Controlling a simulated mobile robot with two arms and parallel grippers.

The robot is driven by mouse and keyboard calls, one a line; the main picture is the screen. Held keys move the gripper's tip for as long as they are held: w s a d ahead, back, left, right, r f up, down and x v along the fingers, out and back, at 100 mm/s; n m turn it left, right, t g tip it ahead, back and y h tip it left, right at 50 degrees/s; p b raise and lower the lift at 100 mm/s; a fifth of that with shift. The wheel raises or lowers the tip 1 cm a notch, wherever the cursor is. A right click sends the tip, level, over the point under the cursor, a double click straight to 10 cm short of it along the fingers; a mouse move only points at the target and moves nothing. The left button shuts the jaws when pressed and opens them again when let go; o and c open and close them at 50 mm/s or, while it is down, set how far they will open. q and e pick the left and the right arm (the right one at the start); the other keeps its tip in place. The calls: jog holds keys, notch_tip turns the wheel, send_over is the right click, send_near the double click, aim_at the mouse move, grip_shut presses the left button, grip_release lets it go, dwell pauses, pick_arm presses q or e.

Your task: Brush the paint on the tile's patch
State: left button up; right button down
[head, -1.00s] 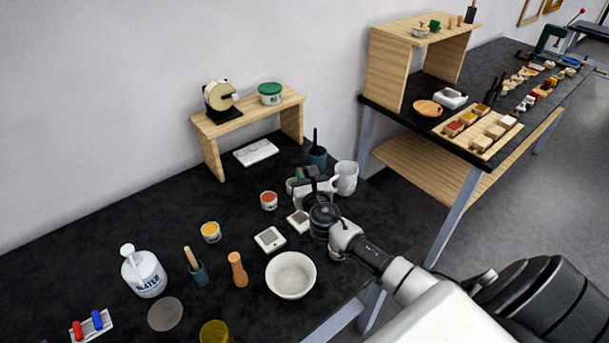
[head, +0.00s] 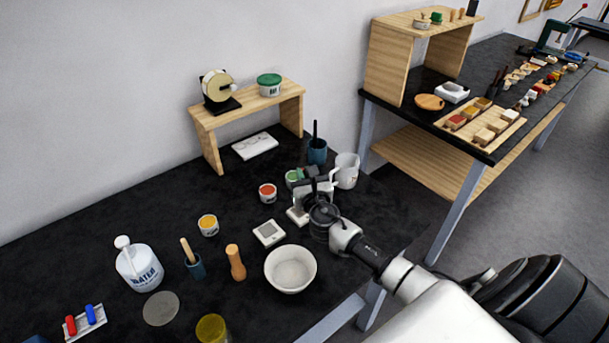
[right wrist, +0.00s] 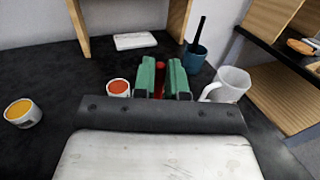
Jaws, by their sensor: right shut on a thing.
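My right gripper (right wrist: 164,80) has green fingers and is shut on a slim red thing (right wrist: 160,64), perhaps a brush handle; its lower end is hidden. In the head view this gripper (head: 306,177) is above the table, close to a white tile (head: 296,215), which it partly covers. A second white tile with a grey patch (head: 268,231) lies to its left, uncovered. Paint pots stand near: an orange-red one (head: 268,192), a yellow one (head: 208,225) and a green one (head: 292,179) close to the gripper. My left gripper is out of view.
A white bowl (head: 291,270) stands in front of the tiles. A white mug (head: 346,171) and a blue cup with a dark handle (head: 317,151) stand behind the gripper. A wooden stand (head: 245,108) is at the back. A wooden peg (head: 235,262) and water bottle (head: 139,266) are at left.

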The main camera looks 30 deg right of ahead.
jog(key=shift+f+b, duration=0.95)
jog(key=shift+f, duration=0.05)
jog(key=shift+w, duration=0.1)
